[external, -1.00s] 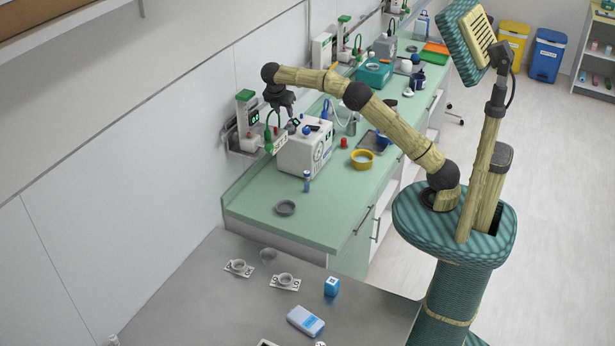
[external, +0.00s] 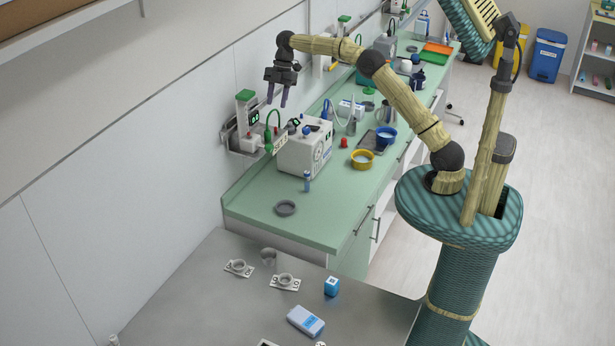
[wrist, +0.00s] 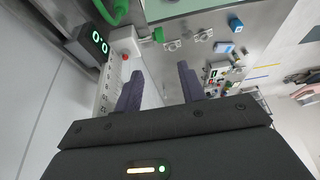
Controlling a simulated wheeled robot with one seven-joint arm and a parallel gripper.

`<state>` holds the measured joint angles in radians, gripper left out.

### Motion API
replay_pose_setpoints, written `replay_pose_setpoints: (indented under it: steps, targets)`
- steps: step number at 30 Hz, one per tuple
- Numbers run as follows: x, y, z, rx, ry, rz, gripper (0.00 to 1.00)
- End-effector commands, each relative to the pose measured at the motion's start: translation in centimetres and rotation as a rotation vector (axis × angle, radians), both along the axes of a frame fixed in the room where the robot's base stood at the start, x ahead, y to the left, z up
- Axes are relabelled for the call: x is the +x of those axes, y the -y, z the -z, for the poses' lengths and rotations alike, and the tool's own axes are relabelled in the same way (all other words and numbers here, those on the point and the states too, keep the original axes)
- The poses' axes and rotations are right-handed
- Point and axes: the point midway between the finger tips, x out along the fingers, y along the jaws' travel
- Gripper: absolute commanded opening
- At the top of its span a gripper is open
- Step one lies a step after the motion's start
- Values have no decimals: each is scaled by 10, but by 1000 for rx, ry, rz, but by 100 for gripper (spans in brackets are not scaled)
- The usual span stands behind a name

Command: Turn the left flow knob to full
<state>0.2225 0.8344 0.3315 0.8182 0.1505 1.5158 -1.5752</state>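A wall unit (external: 245,112) with a green top and a small lit display stands at the left end of the counter, by the wall. In the wrist view its dark display (wrist: 99,41) shows green digits that look like zeros. A white box with a red spot (wrist: 125,57) is beside the display. My gripper (external: 278,101) hangs above and to the right of the wall unit, fingers pointing down. In the wrist view its two fingers (wrist: 159,87) are apart with nothing between them.
A white box-shaped device (external: 305,153) stands on the green counter below my gripper, with a green hose (external: 268,130) beside it. A yellow bowl (external: 362,160) and a grey dish (external: 286,208) are on the counter. The grey table in front holds a blue cube (external: 331,286).

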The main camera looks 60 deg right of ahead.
Motion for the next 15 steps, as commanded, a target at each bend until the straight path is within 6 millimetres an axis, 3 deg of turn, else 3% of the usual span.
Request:
replay_pose_setpoints:
  steps: [15]
  targets:
    - [-1,-33,77,0,-5,-2,40]
